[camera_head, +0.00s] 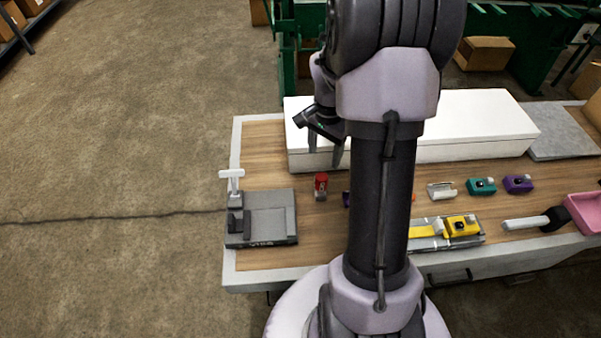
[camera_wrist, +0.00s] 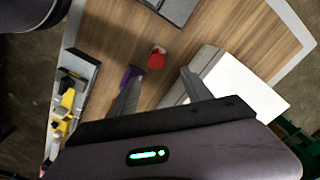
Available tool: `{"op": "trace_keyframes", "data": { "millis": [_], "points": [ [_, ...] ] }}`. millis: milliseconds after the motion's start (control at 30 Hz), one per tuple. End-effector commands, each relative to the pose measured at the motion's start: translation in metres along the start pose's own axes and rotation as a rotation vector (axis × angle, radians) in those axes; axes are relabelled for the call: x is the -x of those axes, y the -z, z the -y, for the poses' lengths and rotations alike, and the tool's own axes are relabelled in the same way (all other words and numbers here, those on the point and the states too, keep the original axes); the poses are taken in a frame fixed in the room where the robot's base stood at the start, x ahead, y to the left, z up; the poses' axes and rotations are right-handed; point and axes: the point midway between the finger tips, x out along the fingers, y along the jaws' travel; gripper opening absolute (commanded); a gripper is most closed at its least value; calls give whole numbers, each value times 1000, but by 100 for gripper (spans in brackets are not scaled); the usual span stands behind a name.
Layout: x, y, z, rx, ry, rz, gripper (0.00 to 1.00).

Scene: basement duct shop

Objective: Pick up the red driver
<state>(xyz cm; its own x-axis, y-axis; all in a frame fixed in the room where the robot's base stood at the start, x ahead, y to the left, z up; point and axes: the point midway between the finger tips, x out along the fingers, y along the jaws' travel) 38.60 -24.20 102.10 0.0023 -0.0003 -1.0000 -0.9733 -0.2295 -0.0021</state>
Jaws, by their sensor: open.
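The red driver (camera_head: 321,183) stands on the wooden bench top, with a red upper part and a grey lower part in the head view. In the wrist view the red driver (camera_wrist: 157,58) shows just beyond the fingertips, between their lines. My gripper (camera_head: 325,147) is open and empty above the bench, behind and above the driver in the head view. Its two fingers (camera_wrist: 161,75) are spread apart in the wrist view. They do not appear to touch the driver.
A purple item (camera_wrist: 131,75) lies close to the left finger. A long white box (camera_head: 470,120) stands along the bench's back. A grey vise (camera_head: 268,222) is left of the driver. Yellow (camera_head: 462,226), teal (camera_head: 481,186) and purple (camera_head: 518,184) items sit right of my arm.

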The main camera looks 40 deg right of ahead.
Motion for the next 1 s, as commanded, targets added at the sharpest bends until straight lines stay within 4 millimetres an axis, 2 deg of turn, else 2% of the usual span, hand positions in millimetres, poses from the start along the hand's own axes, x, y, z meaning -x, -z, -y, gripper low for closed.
{"op": "trace_keyframes", "data": {
  "millis": [33,200,367,500,600,867,1000],
  "points": [
    [-22,-1,0,2,-3,3,58],
    [-66,-2,0,3,-2,2,58],
    [-84,-2,0,3,0,1,58],
    [-113,-9,-5,4,-1,2,58],
    [-128,-10,-5,4,-1,2,58],
    [-131,-9,-5,4,1,0,58],
    [-131,-9,-5,4,1,0,33]
  ]
}}
